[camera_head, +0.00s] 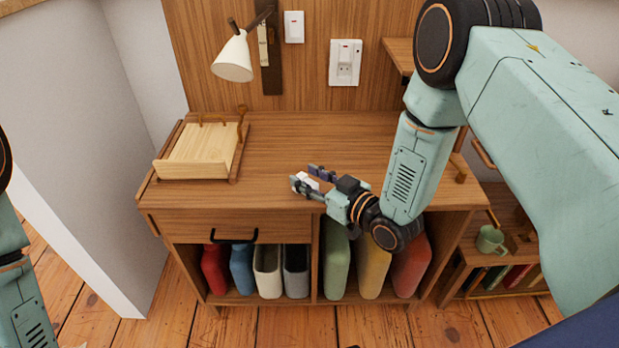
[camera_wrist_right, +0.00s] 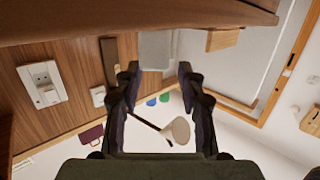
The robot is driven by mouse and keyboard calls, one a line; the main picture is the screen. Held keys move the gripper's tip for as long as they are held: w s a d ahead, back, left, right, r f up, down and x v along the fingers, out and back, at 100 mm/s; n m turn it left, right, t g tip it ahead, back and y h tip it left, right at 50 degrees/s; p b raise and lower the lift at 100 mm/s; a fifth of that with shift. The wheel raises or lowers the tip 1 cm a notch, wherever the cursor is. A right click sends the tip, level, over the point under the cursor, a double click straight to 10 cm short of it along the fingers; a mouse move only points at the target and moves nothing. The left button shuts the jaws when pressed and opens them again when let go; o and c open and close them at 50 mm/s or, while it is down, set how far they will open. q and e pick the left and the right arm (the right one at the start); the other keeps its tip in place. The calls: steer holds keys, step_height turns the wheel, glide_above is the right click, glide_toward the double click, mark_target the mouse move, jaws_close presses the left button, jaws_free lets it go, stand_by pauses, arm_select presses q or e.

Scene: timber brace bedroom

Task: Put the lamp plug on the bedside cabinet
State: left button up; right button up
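The bedside cabinet (camera_head: 270,150) is wooden, with a drawer and open shelves below its flat top. My right gripper (camera_head: 309,179) is over the front middle of the cabinet top. A small white block, which looks like the lamp plug (camera_head: 306,180), sits between its fingers. In the right wrist view, the pale plug (camera_wrist_right: 157,48) fills the gap between the fingertips of my right gripper (camera_wrist_right: 158,70). I cannot tell whether the plug touches the top. The white lamp (camera_head: 233,58) hangs on the wall panel. My left gripper is out of view; only parts of its arm show.
A light wooden tray (camera_head: 198,152) occupies the left of the cabinet top; the middle is bare. A socket (camera_head: 345,63) and a switch (camera_head: 293,27) are on the wall. A green mug (camera_head: 490,240) is on a low shelf at right.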

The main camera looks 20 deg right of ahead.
steer(key=shift+o, duration=0.6)
steer(key=shift+s, duration=0.1)
steer(key=v, duration=1.2)
